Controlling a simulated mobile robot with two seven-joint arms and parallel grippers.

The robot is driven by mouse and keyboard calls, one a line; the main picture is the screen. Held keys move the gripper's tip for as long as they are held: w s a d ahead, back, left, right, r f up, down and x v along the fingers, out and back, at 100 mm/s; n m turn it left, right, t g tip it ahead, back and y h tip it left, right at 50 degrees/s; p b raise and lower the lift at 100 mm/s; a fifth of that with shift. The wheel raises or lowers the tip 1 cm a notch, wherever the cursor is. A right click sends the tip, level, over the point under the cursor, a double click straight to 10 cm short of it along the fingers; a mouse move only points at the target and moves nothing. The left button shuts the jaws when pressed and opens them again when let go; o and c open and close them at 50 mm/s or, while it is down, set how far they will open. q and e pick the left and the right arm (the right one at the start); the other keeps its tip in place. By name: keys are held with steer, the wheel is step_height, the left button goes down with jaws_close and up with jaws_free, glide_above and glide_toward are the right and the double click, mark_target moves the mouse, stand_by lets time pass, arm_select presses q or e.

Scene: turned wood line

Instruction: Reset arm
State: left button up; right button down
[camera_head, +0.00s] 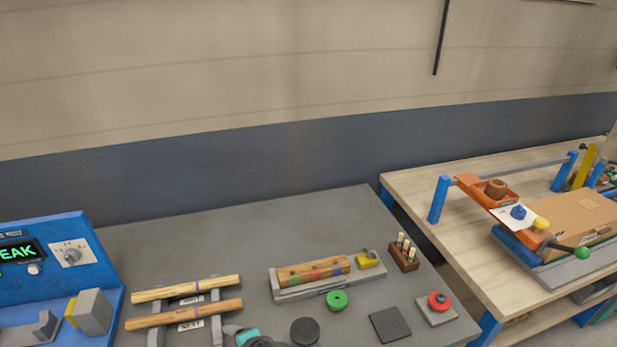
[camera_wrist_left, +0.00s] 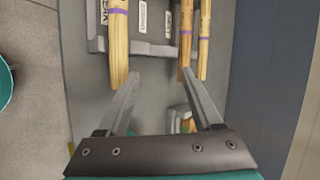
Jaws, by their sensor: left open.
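My left gripper (camera_wrist_left: 160,72) is open, with nothing between its fingertips in the left wrist view. A wooden spindle with a purple band (camera_wrist_left: 118,45) lies just beyond its left fingertip; I cannot tell whether they touch. Two more spindles (camera_wrist_left: 186,40) lie close together beyond the right fingertip. In the head view, two pale turned spindles (camera_head: 186,288) lie across a grey rack (camera_head: 157,335) with small labels. A grey and teal part at the bottom edge may be my left arm. My right gripper is in neither view.
A blue machine (camera_head: 45,260) with a lit display stands left. A grey fixture (camera_head: 330,288) holds a spindle with coloured bands. A wooden bench (camera_head: 430,180) stands right.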

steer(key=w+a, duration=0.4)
arm_select(q)
steer(key=s+a+r+n+g+h, duration=0.1)
steer(key=s+r+n+h, duration=0.35)
steer(key=s, duration=0.45)
steer(key=s+a+r+n+g+h, duration=0.1)
steer(key=s+r+n+g+h, duration=0.25)
steer(key=s, duration=0.55)
step_height(320, 180, down, 31)
steer(key=s+n+y+b, duration=0.1)
steer(key=s+n+b, duration=0.1)
steer(key=b, duration=0.8)
steer(key=s+a+f+b, duration=0.1)
steer(key=s+f+b, duration=0.3)
steer(key=s+f, duration=0.3)
steer(key=s+a+f+b, duration=0.1)
steer(key=s+f+b, duration=0.3)
steer(key=f, duration=1.2)
steer(key=shift+s+a+f+m+g+b, duration=0.2)
steer(key=shift+s+m+g+b, duration=0.15)
steer(key=shift+s, duration=1.7)
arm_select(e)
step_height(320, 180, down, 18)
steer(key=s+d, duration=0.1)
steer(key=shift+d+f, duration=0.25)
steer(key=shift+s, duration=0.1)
